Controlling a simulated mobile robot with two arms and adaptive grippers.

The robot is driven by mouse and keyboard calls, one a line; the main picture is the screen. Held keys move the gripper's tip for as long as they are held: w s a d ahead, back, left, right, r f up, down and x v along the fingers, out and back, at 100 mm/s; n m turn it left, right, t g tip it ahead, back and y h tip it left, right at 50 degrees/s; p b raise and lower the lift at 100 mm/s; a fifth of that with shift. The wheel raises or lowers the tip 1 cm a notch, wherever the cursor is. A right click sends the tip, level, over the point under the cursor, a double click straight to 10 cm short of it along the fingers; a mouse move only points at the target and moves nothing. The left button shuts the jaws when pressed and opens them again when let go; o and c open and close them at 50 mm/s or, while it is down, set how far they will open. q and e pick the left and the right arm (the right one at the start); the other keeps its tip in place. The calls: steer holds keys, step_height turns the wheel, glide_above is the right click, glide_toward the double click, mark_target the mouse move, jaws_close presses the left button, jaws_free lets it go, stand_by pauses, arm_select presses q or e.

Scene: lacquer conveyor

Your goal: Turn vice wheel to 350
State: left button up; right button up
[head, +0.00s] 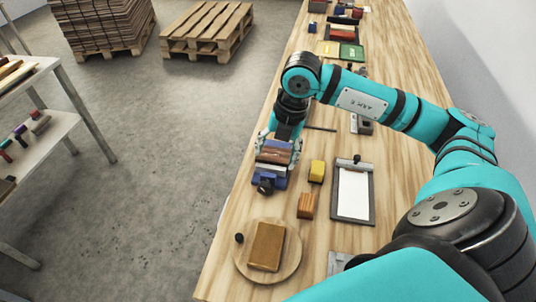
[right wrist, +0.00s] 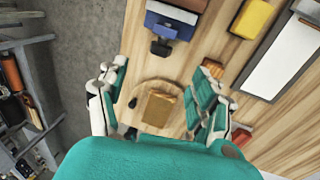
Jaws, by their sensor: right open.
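The blue vice (head: 270,179) stands on the workbench near its left edge, with a brown block (head: 274,155) between its jaws. Its black wheel (head: 265,187) is on the near side; no scale or number on it can be read. In the right wrist view the vice (right wrist: 172,25) is at the top, with the wheel (right wrist: 160,47) below it. My right gripper (head: 279,147) is over the vice, with its fingers spread apart to either side. In the right wrist view the gripper (right wrist: 157,95) is open and nothing shows between its pads touching them. My left gripper is out of view.
A round wooden board (head: 285,273) with a brown block (head: 267,246) lies nearer on the bench (head: 330,235). A yellow block (head: 317,171), an orange-brown block (head: 306,205) and a clipboard (head: 353,194) lie to the vice's right. A shelf (head: 40,130) stands across the floor.

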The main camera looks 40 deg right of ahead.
mark_target(265, 185)
step_height(265, 185, up, 4)
steer(key=w+a+g+h+p, duration=0.1)
steer(key=a+p, duration=0.1)
steer(key=a, duration=0.1)
steer(key=f+p, duration=0.1)
steer(key=f, duration=1)
steer(key=f+p, duration=0.1)
steer(key=f, duration=0.5)
steer(key=shift+w+d+f+p, duration=0.1)
steer(key=shift+d+f+p, duration=0.15)
steer(key=shift+p, duration=0.05)
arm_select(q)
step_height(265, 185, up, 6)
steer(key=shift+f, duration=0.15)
